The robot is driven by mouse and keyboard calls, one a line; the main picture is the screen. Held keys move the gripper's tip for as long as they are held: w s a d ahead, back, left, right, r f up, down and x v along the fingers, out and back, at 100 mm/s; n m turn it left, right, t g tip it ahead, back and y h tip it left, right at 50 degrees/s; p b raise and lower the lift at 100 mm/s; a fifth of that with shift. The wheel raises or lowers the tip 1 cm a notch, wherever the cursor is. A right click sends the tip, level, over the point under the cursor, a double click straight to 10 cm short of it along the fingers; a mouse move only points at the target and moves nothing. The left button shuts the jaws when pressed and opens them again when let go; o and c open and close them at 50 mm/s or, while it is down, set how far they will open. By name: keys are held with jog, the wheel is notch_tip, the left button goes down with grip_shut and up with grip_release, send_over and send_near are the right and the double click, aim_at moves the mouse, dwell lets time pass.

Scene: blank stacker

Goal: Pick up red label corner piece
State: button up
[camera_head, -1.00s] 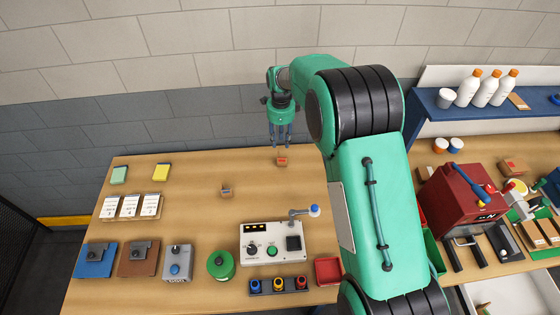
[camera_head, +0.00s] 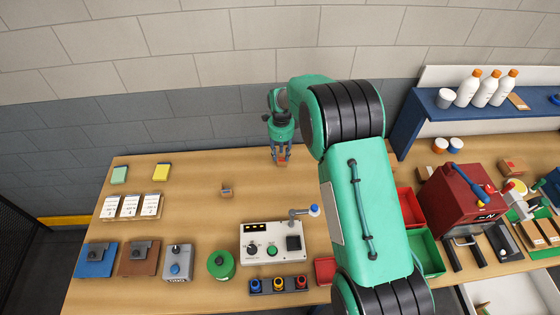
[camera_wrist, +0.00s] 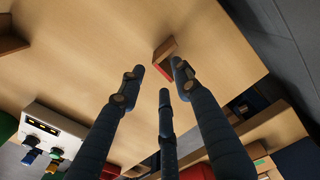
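The red label corner piece (camera_wrist: 164,50) is a small brown wooden piece with a red face. In the wrist view it lies on the wooden table just beyond my fingertips, close to the right one. In the head view it shows as a small orange-red patch (camera_head: 282,160) at the table's back, partly hidden by my fingers. My gripper (camera_head: 281,158) points down over it. In the wrist view my gripper (camera_wrist: 158,78) has three dark fingers spread apart with nothing held between them. I cannot tell whether a finger touches the piece.
Another small brown piece (camera_head: 227,191) sits left and nearer on the table (camera_head: 190,215); white cards (camera_head: 130,206) lie further left. A white control box (camera_head: 268,243) stands in front. Red and green bins (camera_head: 428,250) and a red machine (camera_head: 462,203) are right. The wall is close behind.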

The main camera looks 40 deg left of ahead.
aim_at(282, 167)
jog(key=shift+f, duration=0.1)
dwell(0.3)
jog(key=shift+d+f, duration=0.15)
jog(key=shift+f, duration=2.35)
grip_shut()
